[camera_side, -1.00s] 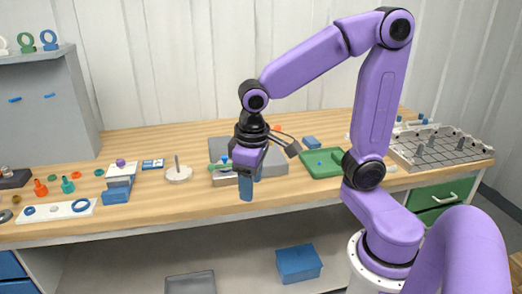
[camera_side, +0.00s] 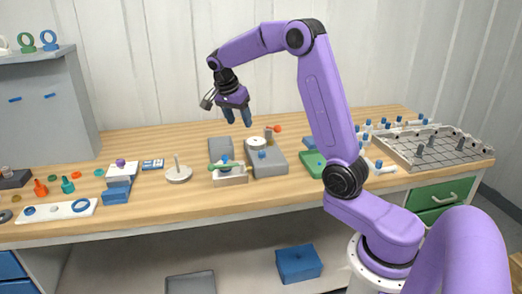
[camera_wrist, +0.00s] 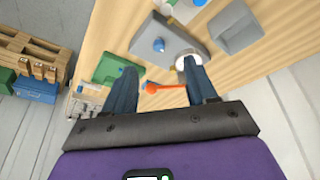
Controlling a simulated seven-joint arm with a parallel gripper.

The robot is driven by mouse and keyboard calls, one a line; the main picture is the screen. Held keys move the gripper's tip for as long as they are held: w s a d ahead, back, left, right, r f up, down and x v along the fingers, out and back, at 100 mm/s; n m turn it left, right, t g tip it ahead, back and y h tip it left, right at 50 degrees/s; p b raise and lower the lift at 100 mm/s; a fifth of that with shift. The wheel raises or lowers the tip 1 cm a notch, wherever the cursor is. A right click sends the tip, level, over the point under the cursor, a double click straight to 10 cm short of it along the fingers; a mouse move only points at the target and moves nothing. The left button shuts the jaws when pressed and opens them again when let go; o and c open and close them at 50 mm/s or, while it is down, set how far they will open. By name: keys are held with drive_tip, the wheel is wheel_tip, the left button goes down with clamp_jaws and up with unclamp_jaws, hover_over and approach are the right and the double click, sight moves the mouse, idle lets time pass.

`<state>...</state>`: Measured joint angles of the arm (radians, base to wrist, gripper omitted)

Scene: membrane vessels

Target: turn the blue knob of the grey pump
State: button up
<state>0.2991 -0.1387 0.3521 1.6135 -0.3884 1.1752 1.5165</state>
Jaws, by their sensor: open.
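The grey pump (camera_side: 268,165) stands on the wooden bench, a flat grey box with a white disc (camera_side: 257,141) and a lever with an orange-red ball (camera_side: 277,129) at its back. Its blue knob (camera_side: 262,154) sits on top toward the front. My gripper (camera_side: 238,116) is in the air above and behind the pump, open and empty, fingers pointing down. In the wrist view the pump (camera_wrist: 180,42) and blue knob (camera_wrist: 158,45) show beyond my gripper (camera_wrist: 161,72). One fingertip overlaps the white disc in that view; contact cannot be told.
A grey open tray (camera_side: 221,149) is left of the pump. A small device with a green bar (camera_side: 229,168) stands in front of the tray. A green tray (camera_side: 313,162) lies to the right. A peg stand (camera_side: 178,174) is farther left.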

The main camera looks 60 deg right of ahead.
drive_tip(key=d+m, duration=0.3)
drive_tip(key=d, duration=0.1)
approach(262, 152)
drive_tip(key=x, duration=0.8)
drive_tip(key=shift+d+f, duration=0.2)
drive_tip(key=shift+f, duration=0.1)
drive_tip(key=c, duration=1.1)
